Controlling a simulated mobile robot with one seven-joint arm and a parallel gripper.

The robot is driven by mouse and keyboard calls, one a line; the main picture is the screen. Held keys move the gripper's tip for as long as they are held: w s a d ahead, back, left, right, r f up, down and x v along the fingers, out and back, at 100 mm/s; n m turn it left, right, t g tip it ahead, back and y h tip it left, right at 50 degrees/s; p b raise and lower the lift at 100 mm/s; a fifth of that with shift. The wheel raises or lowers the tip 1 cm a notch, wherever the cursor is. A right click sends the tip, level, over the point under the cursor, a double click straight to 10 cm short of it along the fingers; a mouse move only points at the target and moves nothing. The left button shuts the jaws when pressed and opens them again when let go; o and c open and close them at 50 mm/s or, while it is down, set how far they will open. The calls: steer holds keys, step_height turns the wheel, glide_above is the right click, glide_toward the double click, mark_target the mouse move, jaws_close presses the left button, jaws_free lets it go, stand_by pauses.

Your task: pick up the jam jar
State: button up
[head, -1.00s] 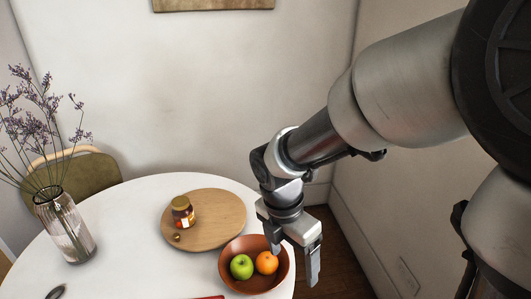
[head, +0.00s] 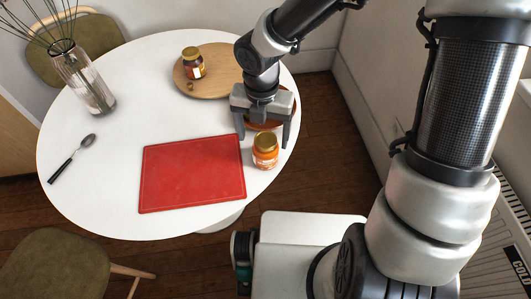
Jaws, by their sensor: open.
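Two jars with gold lids stand upright on the white round table (head: 110,150). One jar with orange contents (head: 265,152) stands near the table's right edge, beside the red cutting board. The other jar, dark with a pale and red label (head: 193,64), stands on the round wooden board (head: 215,85) at the back. I cannot tell for certain which one holds jam. My gripper (head: 263,138) points down with its fingers apart and empty. In the picture its fingertips lie either side of the orange jar's lid; the depth gap is unclear.
A brown bowl (head: 291,101) is mostly hidden behind my gripper. The red cutting board (head: 192,174) lies left of the orange jar. A spoon (head: 73,157) and a glass vase (head: 85,80) are at the left. A small round item (head: 190,87) lies on the wooden board.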

steer(key=f+b, duration=0.1)
steer(key=f, duration=0.1)
steer(key=f+b, duration=0.1)
steer(key=f, duration=0.2)
steer(key=f+b, duration=0.1)
steer(key=f, duration=0.1)
steer(key=shift+d+f, duration=0.3)
steer(key=shift+r, duration=0.1)
steer(key=c, duration=1.6)
steer(key=shift+r, duration=0.1)
